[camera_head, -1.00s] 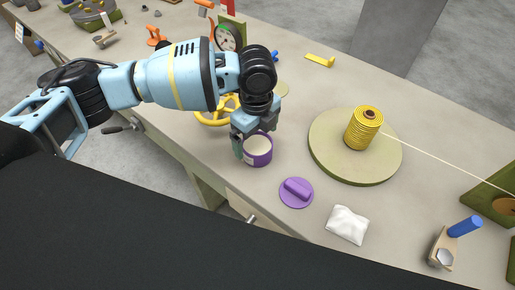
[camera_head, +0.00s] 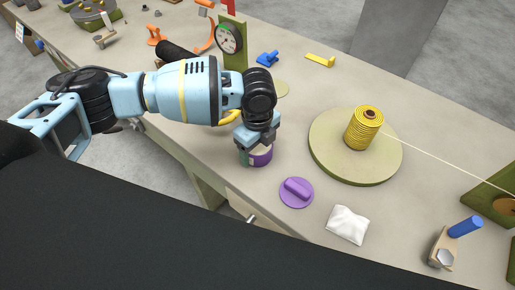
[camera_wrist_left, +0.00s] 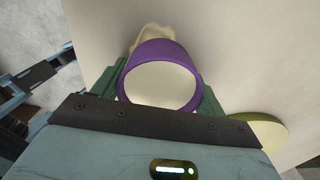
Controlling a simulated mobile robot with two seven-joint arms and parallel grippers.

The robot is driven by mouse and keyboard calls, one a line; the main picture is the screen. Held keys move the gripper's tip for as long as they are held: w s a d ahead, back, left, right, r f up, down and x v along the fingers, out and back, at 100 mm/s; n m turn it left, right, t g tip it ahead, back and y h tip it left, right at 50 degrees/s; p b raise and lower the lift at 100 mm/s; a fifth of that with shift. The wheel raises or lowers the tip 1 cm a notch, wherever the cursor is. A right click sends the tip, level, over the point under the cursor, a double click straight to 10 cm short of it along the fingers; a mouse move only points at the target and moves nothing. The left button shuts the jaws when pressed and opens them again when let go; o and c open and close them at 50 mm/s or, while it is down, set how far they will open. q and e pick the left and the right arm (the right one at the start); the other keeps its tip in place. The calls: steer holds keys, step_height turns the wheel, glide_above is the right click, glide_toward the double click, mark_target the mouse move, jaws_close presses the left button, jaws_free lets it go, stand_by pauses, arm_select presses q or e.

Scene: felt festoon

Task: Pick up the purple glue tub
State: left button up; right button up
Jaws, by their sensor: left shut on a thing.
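The purple glue tub (camera_head: 262,158) stands open near the front edge of the bench, its pale contents showing in the left wrist view (camera_wrist_left: 160,84). My left gripper (camera_head: 256,152) is shut on the tub, with its greenish fingers on either side of the purple wall. The gripper partly covers the tub in the head view. I cannot tell whether the tub is clear of the bench. A purple lid with a raised grip (camera_head: 296,192) lies flat on the bench to the right of the tub. My right gripper is not in view.
A yellow thread spool (camera_head: 363,128) stands on a round olive board (camera_head: 325,160), its thread running right. A white cloth (camera_head: 347,225) and a wooden block with a blue handle (camera_head: 443,248) lie at the right. A dial gauge (camera_head: 229,38) stands behind my arm.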

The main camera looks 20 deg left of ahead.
arm_select(q)
steer(key=c, duration=0.3)
steer(key=shift+r, duration=0.15)
